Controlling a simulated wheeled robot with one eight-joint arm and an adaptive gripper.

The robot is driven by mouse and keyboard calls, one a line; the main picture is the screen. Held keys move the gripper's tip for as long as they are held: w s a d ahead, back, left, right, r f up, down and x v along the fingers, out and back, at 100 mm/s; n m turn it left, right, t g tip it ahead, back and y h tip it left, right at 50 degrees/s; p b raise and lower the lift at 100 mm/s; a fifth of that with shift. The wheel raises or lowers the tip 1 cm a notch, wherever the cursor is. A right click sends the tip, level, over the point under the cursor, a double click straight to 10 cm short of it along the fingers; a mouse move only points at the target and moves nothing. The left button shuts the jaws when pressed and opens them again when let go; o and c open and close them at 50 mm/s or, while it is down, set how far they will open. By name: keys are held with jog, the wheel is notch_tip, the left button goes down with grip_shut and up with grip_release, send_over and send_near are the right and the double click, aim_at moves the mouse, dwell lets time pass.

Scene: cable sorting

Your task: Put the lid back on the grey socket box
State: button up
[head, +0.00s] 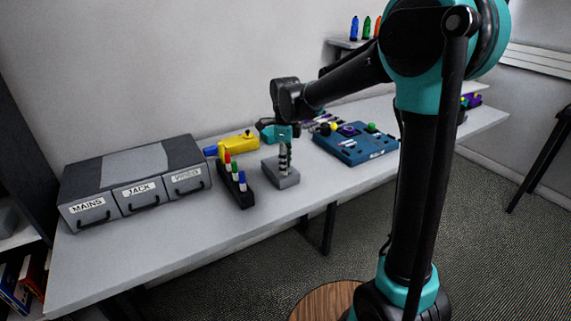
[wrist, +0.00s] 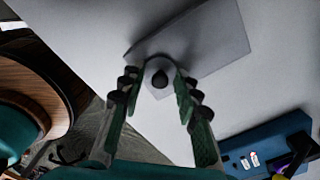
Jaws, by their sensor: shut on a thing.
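The grey socket box (head: 284,180) stands on the table in the head view, right of a black rack of markers. My gripper (head: 284,168) points down at its top. In the wrist view, my gripper (wrist: 160,85) has its fingers on both sides of a small dark knob (wrist: 160,79) on a light grey piece, which looks like the lid (wrist: 156,66). The gripper is shut on this piece. A larger grey block, apparently the box (wrist: 215,35), lies behind it. The fingers hide part of the join, so I cannot tell whether the lid is seated.
A black rack (head: 234,190) with coloured markers stands close left of the box. A yellow device (head: 238,143) is behind. A blue panel (head: 357,146) with knobs is to the right. Grey drawers (head: 130,178) fill the left. The table's front edge is clear.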

jog(key=o, duration=0.8)
jog(key=shift+o, duration=0.7)
jog(key=o, duration=0.4)
jog(key=shift+c, duration=0.2)
jog(key=shift+r, duration=0.1)
jog(key=shift+r, duration=3.4)
jog(key=shift+c, duration=0.2)
grip_shut()
